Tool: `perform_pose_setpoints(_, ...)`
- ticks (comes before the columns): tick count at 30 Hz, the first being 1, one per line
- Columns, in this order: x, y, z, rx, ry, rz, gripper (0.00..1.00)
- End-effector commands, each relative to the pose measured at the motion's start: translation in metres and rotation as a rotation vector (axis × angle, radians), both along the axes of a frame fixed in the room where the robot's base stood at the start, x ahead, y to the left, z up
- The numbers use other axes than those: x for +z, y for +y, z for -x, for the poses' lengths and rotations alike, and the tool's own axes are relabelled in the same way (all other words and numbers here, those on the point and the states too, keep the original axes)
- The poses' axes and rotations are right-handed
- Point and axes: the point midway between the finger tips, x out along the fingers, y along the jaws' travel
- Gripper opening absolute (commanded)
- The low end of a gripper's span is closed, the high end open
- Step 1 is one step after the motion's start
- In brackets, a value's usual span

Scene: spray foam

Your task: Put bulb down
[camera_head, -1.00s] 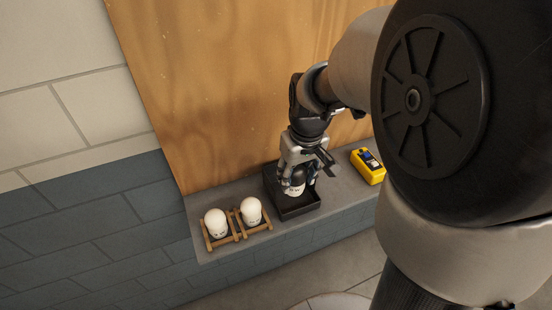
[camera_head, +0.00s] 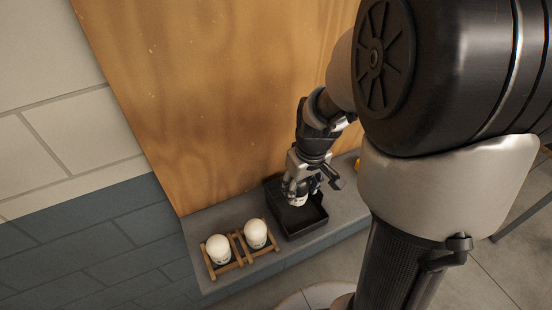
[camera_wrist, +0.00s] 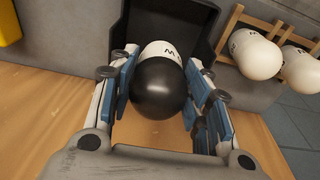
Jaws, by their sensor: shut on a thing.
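The bulb (camera_wrist: 159,88) has a black round end and a white part with dark lettering. My gripper (camera_wrist: 160,85) is shut on it, with blue-padded fingers on both sides in the wrist view. In the head view my gripper (camera_head: 301,193) points down over the black tray (camera_head: 302,222), and the bulb is mostly hidden by the fingers. In the wrist view the black tray (camera_wrist: 196,22) shows behind the bulb. I cannot tell whether the bulb touches the tray floor.
Two white bulbs (camera_head: 218,249) (camera_head: 256,233) stand in wooden racks (camera_head: 238,264) left of the tray on the grey ledge (camera_head: 204,218). A wooden panel (camera_head: 210,100) rises behind the ledge. A yellow device (camera_head: 358,164) is mostly hidden behind my arm.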

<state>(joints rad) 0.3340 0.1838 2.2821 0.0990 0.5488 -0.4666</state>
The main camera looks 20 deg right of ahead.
Motion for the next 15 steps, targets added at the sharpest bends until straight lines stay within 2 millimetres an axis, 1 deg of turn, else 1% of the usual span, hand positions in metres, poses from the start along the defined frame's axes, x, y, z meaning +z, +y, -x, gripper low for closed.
perform_pose_setpoints(1,-0.011,0.000,0.001,0.000,0.003,-0.001,0.02)
perform_pose_setpoints(7,-0.026,0.000,0.000,0.000,0.001,-0.001,0.02)
perform_pose_setpoints(12,-0.053,0.000,0.001,0.000,0.003,-0.001,0.02)
perform_pose_setpoints(15,-0.063,0.000,0.000,0.000,0.000,0.000,0.02)
